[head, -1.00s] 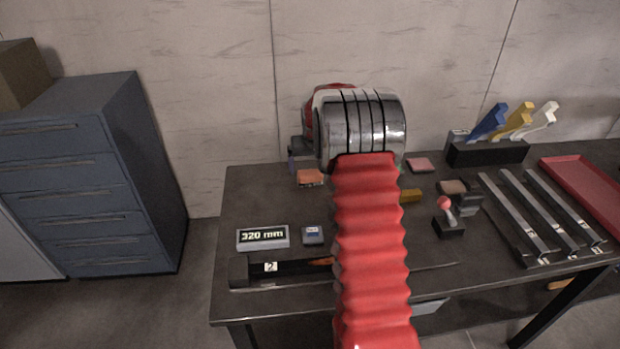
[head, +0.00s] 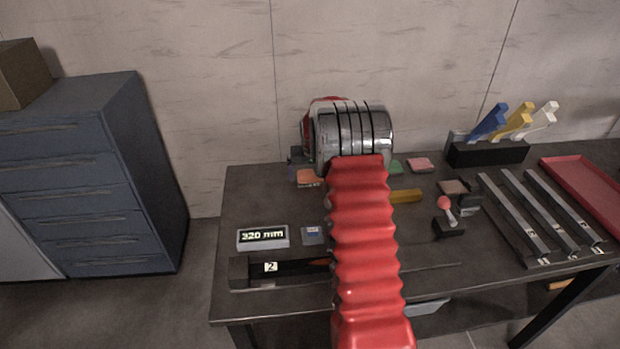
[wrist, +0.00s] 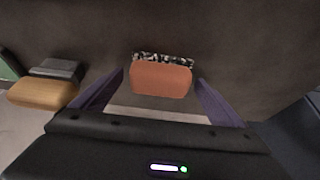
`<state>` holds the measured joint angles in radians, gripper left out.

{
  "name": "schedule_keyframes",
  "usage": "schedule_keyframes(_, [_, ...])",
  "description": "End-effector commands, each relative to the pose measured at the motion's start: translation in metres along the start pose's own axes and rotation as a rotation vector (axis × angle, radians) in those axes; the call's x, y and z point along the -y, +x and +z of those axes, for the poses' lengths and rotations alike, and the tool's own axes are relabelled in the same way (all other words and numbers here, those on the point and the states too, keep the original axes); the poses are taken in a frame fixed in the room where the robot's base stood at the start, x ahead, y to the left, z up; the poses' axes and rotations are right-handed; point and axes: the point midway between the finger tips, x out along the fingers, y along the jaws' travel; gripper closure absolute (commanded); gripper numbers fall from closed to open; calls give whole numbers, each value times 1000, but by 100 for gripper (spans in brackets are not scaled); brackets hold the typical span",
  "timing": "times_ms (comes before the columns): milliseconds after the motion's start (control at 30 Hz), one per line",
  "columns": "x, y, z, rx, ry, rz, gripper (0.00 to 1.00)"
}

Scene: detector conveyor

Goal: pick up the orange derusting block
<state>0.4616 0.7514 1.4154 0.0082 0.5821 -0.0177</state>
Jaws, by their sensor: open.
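The orange derusting block (head: 308,177) lies on the dark table, at the left edge of my arm in the head view. In the wrist view the orange block (wrist: 161,79) has a speckled black-and-white strip along its far side. My gripper (wrist: 162,98) is open, with one purple finger on each side of the block's near end. The block appears between and slightly beyond the fingertips; I cannot tell the height gap. In the head view my gripper is mostly hidden behind my arm.
A yellow-tan block (wrist: 44,92) lies left of the gripper in the wrist view. Pink (head: 419,165) and green (head: 397,167) blocks lie right of my arm. A 320 mm display (head: 262,237) stands at the front left. Metal bars (head: 540,215) and a red tray (head: 585,190) are at the right.

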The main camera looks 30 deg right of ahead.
Motion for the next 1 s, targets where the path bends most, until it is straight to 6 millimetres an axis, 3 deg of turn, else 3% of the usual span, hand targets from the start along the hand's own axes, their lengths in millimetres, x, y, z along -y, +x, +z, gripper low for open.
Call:
schedule_keyframes(367, [0,0,0,0,0,0,8])
schedule_keyframes(1000, [0,0,0,0,0,0,53])
